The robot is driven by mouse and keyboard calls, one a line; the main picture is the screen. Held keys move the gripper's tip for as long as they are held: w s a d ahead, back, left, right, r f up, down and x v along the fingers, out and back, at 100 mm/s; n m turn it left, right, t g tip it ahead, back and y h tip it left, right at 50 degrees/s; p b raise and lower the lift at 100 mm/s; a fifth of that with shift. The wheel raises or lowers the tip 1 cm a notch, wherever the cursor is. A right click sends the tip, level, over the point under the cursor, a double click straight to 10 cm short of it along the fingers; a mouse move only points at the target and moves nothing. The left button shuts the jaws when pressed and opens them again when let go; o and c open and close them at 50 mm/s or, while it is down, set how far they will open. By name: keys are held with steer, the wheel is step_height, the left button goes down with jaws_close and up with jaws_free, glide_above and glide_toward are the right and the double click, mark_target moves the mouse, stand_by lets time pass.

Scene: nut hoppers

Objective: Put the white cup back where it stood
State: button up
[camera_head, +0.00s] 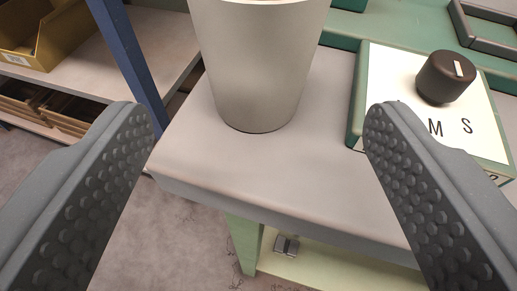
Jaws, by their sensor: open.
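The white cup (258,65) stands upright on the grey top of a small table (270,165), in the upper middle of the head camera view. Its rim is partly cut off by the top of the picture. My gripper (258,125) is open and empty. Its two studded grey fingers stand wide apart, one to the left and one to the right of the cup. The fingertips are nearer to me than the cup, and neither finger appears to touch it.
A green box with a white panel, black knob (444,78) and letters stands right of the cup, close to my right finger. A blue post (130,55) and shelves with a yellow bin (40,35) are at left. The tabletop in front of the cup is clear.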

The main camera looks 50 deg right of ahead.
steer(key=shift+p+v, duration=0.3)
steer(key=shift+v, duration=1.85)
steer(key=w+a+r+n+t+y, duration=0.1)
steer(key=w+a+r+t+y, duration=0.2)
steer(key=r, duration=0.5)
steer(key=w+a+r+t+y, duration=0.25)
steer(key=w+r, duration=0.25)
steer(key=r, duration=0.3)
steer(key=s+a+r+n+t+y, duration=0.1)
steer(key=a+r+n+y, duration=0.15)
steer(key=r, duration=0.55)
steer(key=a+r+n+t+y, duration=0.15)
steer(key=a+r, duration=0.25)
steer(key=r, duration=0.5)
steer(key=s+a+r+n+y, duration=0.35)
steer(key=s+r, duration=0.55)
steer(key=r, duration=0.3)
steer(key=s+d+r+n, duration=0.1)
steer(key=s+d+r, duration=0.1)
steer(key=s, duration=0.4)
steer(key=s+d+r+g+h, duration=0.1)
steer(key=s+d+r, duration=0.1)
steer(key=s+r, duration=0.3)
steer(key=shift+s+d+n, duration=0.3)
steer(key=shift+s+n, duration=0.05)
steer(key=shift+s, duration=0.6)
